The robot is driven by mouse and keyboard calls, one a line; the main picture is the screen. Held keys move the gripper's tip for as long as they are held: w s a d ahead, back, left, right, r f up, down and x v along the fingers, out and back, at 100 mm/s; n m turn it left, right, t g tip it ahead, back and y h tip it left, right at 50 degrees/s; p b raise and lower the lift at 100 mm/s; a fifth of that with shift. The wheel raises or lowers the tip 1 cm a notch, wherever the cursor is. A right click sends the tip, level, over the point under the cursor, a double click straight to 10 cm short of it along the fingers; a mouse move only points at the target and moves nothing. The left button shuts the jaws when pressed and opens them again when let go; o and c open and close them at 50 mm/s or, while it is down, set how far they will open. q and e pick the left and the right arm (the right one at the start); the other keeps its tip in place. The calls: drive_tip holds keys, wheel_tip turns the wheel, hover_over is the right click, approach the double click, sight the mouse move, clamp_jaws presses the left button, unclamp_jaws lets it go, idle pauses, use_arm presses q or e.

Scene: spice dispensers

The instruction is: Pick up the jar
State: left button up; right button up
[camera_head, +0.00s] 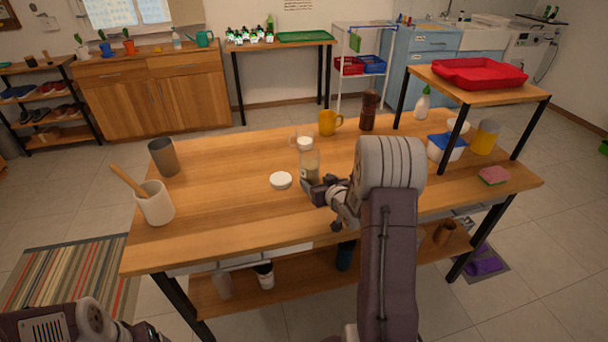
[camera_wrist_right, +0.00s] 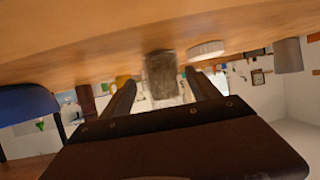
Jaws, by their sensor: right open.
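A clear glass jar (camera_head: 309,165) with dull, pale brownish contents stands upright near the middle of the table. A round white lid (camera_head: 281,180) lies flat on the table to its left. My right gripper (camera_head: 313,186) is low at the near side of the jar. In the right wrist view the picture is upside down; the jar (camera_wrist_right: 160,75) shows between and beyond the two spread fingers (camera_wrist_right: 160,82), with no clear contact. The lid (camera_wrist_right: 206,50) shows to the right of it. My left gripper is not seen; only part of that arm shows at lower left.
On the wooden table (camera_head: 225,225) stand a grey cup (camera_head: 163,157), a cream crock (camera_head: 154,203) with a wooden tool, a yellow mug (camera_head: 328,122) and a brown bottle (camera_head: 369,110). A raised shelf (camera_head: 480,92) and a blue-lidded box (camera_head: 446,146) are at right.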

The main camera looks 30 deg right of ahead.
sight(313, 176)
drive_tip(key=shift+w+a+f, duration=0.1)
drive_tip(key=shift+w+a, duration=0.1)
drive_tip(key=shift+w, duration=0.4)
drive_tip(key=x, duration=0.5)
drive_tip(key=shift+w+d+r, duration=0.15)
drive_tip(key=shift+w+r, duration=0.1)
drive_tip(key=shift+r, duration=0.1)
drive_tip(key=c, duration=1.4)
